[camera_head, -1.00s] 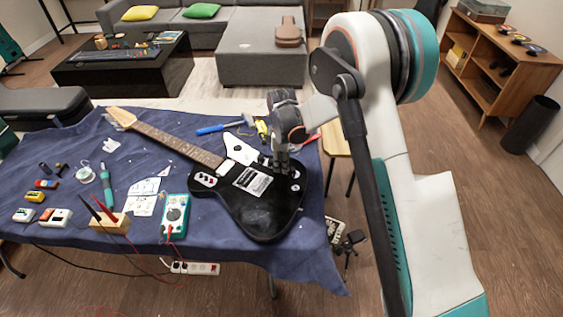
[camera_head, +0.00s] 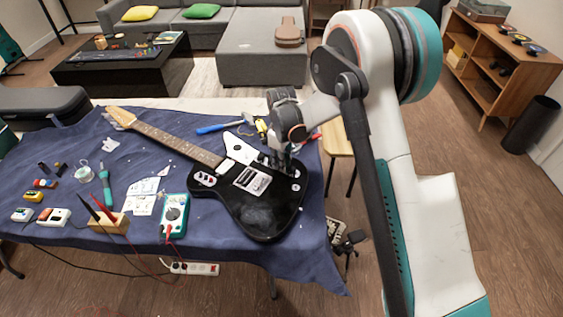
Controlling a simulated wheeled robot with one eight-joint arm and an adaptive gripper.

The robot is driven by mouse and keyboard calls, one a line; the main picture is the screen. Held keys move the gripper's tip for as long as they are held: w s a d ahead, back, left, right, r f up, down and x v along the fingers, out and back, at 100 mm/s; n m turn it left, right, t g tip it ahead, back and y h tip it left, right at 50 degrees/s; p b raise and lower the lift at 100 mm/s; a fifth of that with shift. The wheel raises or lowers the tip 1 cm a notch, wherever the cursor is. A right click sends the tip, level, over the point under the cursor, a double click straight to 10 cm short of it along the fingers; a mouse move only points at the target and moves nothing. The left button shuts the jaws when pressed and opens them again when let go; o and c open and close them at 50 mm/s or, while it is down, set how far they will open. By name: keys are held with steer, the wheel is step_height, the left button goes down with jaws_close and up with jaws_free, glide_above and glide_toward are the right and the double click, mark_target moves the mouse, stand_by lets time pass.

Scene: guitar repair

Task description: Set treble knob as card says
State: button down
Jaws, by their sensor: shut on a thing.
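A black electric guitar (camera_head: 262,218) lies on the blue cloth, its neck toward the upper left. Small control knobs (camera_head: 296,187) show at the right of its body; their markings are too small to read. My gripper (camera_head: 279,164) points down at the guitar's upper right part, beside the white pickguard (camera_head: 243,149). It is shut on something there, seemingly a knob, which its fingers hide. White paper cards (camera_head: 144,206) lie on the cloth left of the guitar; their print cannot be read.
A teal multimeter (camera_head: 174,214) lies left of the guitar body. A wooden block (camera_head: 109,223) with probes, a teal iron (camera_head: 105,186) and several small pedals stand further left. A blue-handled screwdriver (camera_head: 213,128) and yellow tool (camera_head: 262,128) lie behind the guitar.

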steer(key=shift+m, duration=2.2)
steer(key=c, duration=1.5)
jaws_free()
steer(key=shift+o, duration=0.2)
steer(key=shift+r, duration=0.15)
step_height(320, 180, up, 12)
